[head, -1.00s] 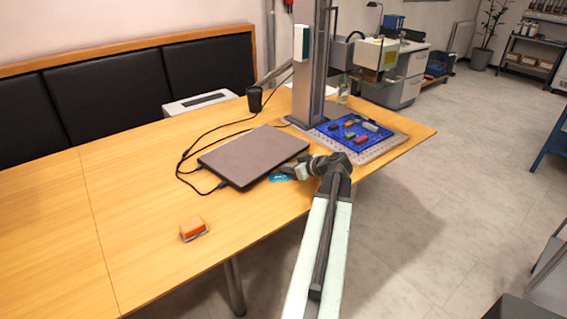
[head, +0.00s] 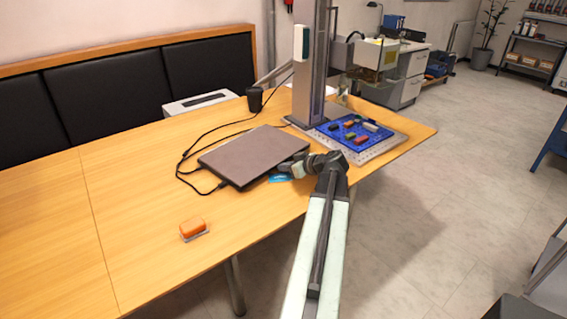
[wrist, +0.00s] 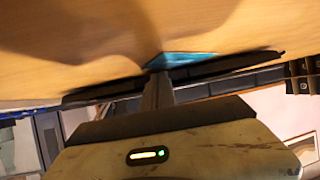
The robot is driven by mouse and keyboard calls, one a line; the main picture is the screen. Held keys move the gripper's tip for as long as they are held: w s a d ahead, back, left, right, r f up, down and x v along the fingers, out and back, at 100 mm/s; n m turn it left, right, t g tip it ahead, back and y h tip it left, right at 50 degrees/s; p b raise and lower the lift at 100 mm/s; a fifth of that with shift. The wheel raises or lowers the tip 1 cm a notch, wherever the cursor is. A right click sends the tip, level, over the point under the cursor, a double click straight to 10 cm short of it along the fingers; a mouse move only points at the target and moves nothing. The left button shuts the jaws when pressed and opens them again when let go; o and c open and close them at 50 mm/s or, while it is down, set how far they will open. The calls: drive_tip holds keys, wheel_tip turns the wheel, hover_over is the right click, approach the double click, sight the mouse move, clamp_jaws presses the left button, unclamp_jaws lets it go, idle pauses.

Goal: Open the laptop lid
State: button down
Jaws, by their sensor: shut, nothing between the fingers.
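The grey-brown laptop (head: 245,157) lies on the wooden table with its lid down flat. My gripper (head: 291,167) is shut and empty, low at the laptop's right front edge in the head view. In the wrist view my gripper (wrist: 158,78) reaches the laptop's thin dark edge (wrist: 225,65), which shows nearly edge-on. I cannot tell whether the fingertips touch the lid or are under it. A blue card (head: 280,178) lies on the table beside the fingers and also shows in the wrist view (wrist: 185,58).
An orange block (head: 193,227) sits on a small base at the table's front. Black cables (head: 180,165) run along the laptop's left side. A tall grey column (head: 308,75) stands behind, beside a blue board (head: 345,132) with small parts. A black cup (head: 254,98) stands at the back.

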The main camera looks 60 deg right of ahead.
drive_tip(key=shift+w+r+p, duration=0.15)
drive_tip(key=shift+r+p, duration=0.85)
drive_tip(key=shift+r, duration=0.05)
drive_tip(key=shift+w+r+p, duration=0.1)
drive_tip(key=shift+r+p, duration=0.85)
drive_tip(key=shift+r, duration=0.2)
drive_tip(key=shift+r+p, duration=0.2)
drive_tip(key=shift+p, duration=0.15)
drive_tip(key=r+p, duration=0.1)
drive_tip(key=w+r+p, duration=0.1)
drive_tip(key=r+p, duration=0.2)
drive_tip(key=shift+w+d+r, duration=0.15)
drive_tip(key=shift+w, duration=0.15)
drive_tip(key=s, duration=0.6)
drive_tip(key=shift+a, duration=0.45)
